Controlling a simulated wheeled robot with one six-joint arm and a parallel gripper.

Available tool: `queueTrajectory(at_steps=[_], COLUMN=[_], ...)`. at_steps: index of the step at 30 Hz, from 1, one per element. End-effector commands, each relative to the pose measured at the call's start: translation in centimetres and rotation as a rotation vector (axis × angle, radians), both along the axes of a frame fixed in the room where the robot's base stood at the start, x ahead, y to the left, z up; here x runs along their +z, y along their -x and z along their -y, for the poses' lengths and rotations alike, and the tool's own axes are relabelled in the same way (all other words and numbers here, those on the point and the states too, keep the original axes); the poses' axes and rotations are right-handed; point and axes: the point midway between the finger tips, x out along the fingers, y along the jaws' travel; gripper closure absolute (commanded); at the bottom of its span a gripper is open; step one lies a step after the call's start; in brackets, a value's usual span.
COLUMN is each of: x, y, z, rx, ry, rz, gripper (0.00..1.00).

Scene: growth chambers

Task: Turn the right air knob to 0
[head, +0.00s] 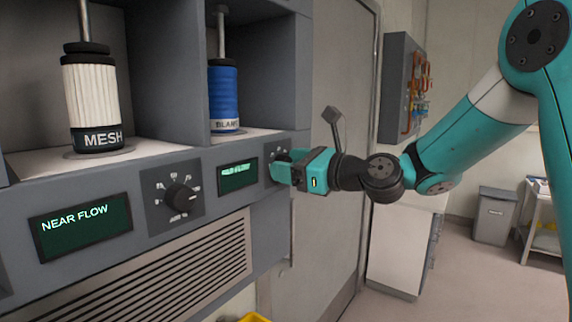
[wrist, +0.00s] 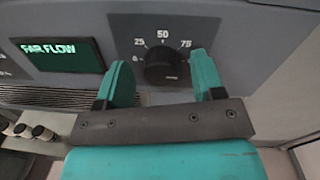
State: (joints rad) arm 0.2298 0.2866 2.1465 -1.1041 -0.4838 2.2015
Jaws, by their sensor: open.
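The right air knob (wrist: 160,72) is a dark round dial on a grey panel beside the green FAR FLOW display (wrist: 62,59). Labels 0, 25, 50 and 75 show around it; any further label is hidden by a finger. A faint light mark shows low on the knob, but I cannot tell its setting. My gripper (wrist: 163,78) is open, with one teal finger on each side of the knob in the wrist view. I cannot tell whether they touch it. In the head view my gripper (head: 287,167) is at the panel's right end and hides most of that knob.
A second knob (head: 180,197) stands beside the NEAR FLOW display (head: 80,226). Above are a white MESH cylinder (head: 93,100) and a blue cylinder (head: 224,95) in bays. A vent grille (head: 170,275) lies below. Open floor (head: 450,270) is at the right.

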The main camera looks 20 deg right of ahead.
Motion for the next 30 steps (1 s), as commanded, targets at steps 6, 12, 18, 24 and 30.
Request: queueTrajectory(at_steps=[6,12,18,24,30], x=[-0.01,0.01,0.01,-0.01,-0.06], y=[0.02,0.01,0.00,0.01,0.04], z=[0.24,0.19,0.11,0.04,-0.05], rx=[-0.003,-0.003,-0.002,-0.002,0.000], ry=[0.000,0.001,0.018,0.088,0.213], rz=[0.000,0.000,0.014,0.065,0.157], gripper=[0.63,0.87,0.87,0.87,0.87])
